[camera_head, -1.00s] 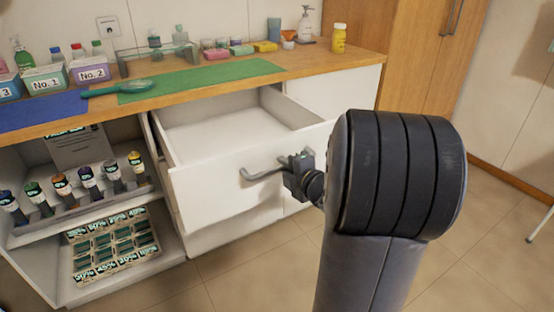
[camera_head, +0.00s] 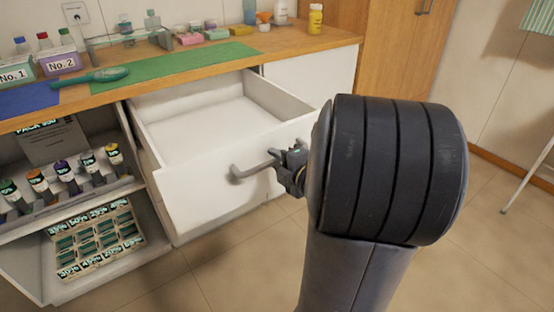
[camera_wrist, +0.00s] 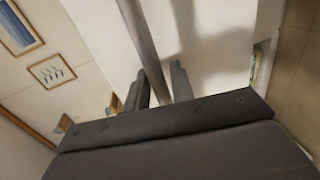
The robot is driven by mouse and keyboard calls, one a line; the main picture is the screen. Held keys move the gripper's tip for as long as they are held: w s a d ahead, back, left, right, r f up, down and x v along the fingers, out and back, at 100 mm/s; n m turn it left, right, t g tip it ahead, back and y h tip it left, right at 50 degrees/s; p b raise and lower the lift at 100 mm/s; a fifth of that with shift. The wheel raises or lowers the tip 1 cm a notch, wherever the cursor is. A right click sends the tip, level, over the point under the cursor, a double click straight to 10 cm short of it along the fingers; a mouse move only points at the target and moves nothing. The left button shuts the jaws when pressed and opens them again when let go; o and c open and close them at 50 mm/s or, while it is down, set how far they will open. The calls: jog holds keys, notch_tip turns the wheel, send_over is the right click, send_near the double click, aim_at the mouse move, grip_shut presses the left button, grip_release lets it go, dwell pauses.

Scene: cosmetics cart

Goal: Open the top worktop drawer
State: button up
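The top worktop drawer (camera_head: 235,168) is white, empty inside and pulled well out from under the wooden worktop (camera_head: 200,70). Its grey bar handle (camera_head: 253,169) is on the front panel. My gripper (camera_head: 283,168) is at the right part of the handle. In the wrist view the handle bar (camera_wrist: 141,35) runs down between the two dark fingers of my gripper (camera_wrist: 160,85). The fingers appear shut on it; the exact contact is partly hidden. My arm covers the floor right of the drawer.
Open shelves at the left hold several capped bottles (camera_head: 65,176) and a tray of small boxes (camera_head: 97,243). On the worktop are a green mat (camera_head: 185,67), a hairbrush (camera_head: 92,77) and a yellow bottle (camera_head: 315,18). Tiled floor lies clear in front.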

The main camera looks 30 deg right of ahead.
jog(key=shift+o, duration=0.8)
jog(key=shift+s+r, duration=0.1)
jog(key=shift+s, duration=0.05)
jog(key=p+v, duration=0.2)
jog(key=v, duration=0.8)
jog(key=shift+s, duration=0.25)
jog(key=shift+w, duration=0.1)
jog(key=shift+b+x, duration=1)
jog(key=shift+x, duration=4.35)
